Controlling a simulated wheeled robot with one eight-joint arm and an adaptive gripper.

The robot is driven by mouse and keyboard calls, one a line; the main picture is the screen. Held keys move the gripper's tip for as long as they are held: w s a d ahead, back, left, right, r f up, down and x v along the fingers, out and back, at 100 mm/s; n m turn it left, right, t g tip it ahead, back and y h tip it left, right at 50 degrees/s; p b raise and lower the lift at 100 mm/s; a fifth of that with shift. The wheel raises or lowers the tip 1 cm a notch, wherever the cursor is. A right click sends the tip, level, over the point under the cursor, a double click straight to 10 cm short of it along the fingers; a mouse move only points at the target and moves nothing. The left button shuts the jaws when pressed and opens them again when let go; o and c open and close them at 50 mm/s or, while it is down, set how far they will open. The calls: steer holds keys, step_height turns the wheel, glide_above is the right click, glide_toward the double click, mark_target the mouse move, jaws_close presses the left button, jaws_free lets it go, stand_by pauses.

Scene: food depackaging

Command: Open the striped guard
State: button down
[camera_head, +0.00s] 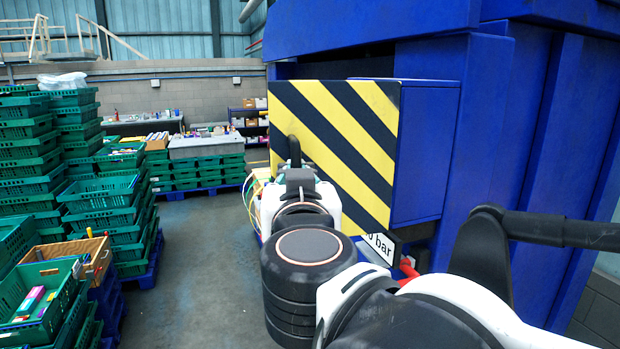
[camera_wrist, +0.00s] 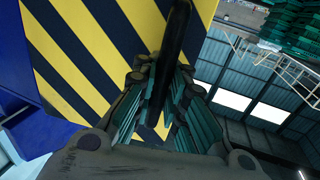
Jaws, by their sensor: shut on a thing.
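The striped guard (camera_head: 352,128) is a yellow and black panel on the front of the blue machine (camera_head: 428,150). It also fills the upper left of the wrist view (camera_wrist: 75,45). A dark bar handle (camera_head: 294,150) stands on the guard near its left edge, and it runs down between my fingers in the wrist view (camera_wrist: 178,30). My gripper (camera_wrist: 165,92) is shut on the handle, its ribbed fingers on both sides of the bar.
Stacks of green crates (camera_head: 105,215) stand on the left, some holding packages. More crates (camera_head: 208,172) stand at the back on a blue pallet. The grey floor (camera_head: 200,265) between the stacks and the machine is clear.

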steer(key=c, duration=1.6)
jaws_free()
steer(key=shift+s+a, duration=0.15)
steer(key=shift+a, duration=0.05)
steer(key=shift+d, duration=0.1)
steer(key=s+d, duration=0.2)
steer(key=s, duration=0.9)
steer(key=shift+s, duration=0.35)
